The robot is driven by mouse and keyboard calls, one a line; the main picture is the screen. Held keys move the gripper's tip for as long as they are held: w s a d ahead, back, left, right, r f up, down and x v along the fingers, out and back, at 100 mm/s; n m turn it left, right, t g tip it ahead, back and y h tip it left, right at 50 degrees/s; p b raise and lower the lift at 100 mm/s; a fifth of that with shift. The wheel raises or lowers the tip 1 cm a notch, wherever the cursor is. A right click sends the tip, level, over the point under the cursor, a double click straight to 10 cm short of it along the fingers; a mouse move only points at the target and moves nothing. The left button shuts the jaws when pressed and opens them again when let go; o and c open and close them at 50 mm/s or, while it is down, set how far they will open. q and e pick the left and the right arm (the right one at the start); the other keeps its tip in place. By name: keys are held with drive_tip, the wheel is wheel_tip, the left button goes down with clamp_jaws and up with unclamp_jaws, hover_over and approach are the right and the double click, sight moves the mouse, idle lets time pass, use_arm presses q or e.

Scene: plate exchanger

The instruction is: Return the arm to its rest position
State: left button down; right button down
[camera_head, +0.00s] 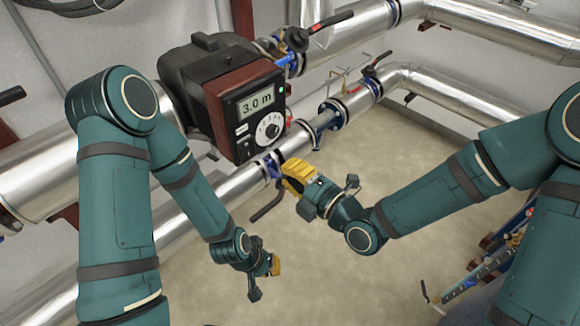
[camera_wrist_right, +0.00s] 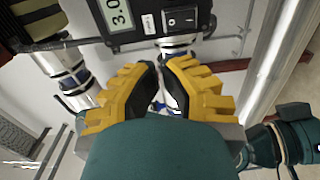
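My right arm (camera_head: 430,205) is teal and reaches in from the right in the head view. Its gripper (camera_head: 291,172) has yellow fingers and is in front of the lower silver pipe, below the meter. In the right wrist view the gripper's (camera_wrist_right: 161,66) two fingers are a little apart, with nothing held between their black pads. My left arm (camera_head: 115,190) comes down on the left and bends toward the floor. Its gripper (camera_head: 275,265) is small, low in the middle, and its finger opening cannot be made out.
A meter (camera_head: 255,105) reading 3.0 m stands close above my right gripper; its dial (camera_head: 268,130) faces me. Bare floor (camera_head: 330,275) lies between the arms.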

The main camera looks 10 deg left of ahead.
drive_tip(key=s+d+f+m+g+h, duration=0.25)
drive_tip(key=d+f+m+h, duration=0.2)
drive_tip(key=f+m, duration=0.6)
drive_tip(key=s+d+f+m+g+h, duration=0.1)
drive_tip(key=d+f+m+g+h, duration=0.4)
drive_tip(key=f+m, duration=0.55)
drive_tip(key=s+d+f+m+g, duration=0.1)
drive_tip(key=s+d+f+m, duration=0.5)
drive_tip(key=m, duration=0.3)
drive_tip(key=shift+s+g+h, duration=0.35)
drive_tip(key=shift+s, duration=0.1)
drive_tip(key=shift+f, duration=0.1)
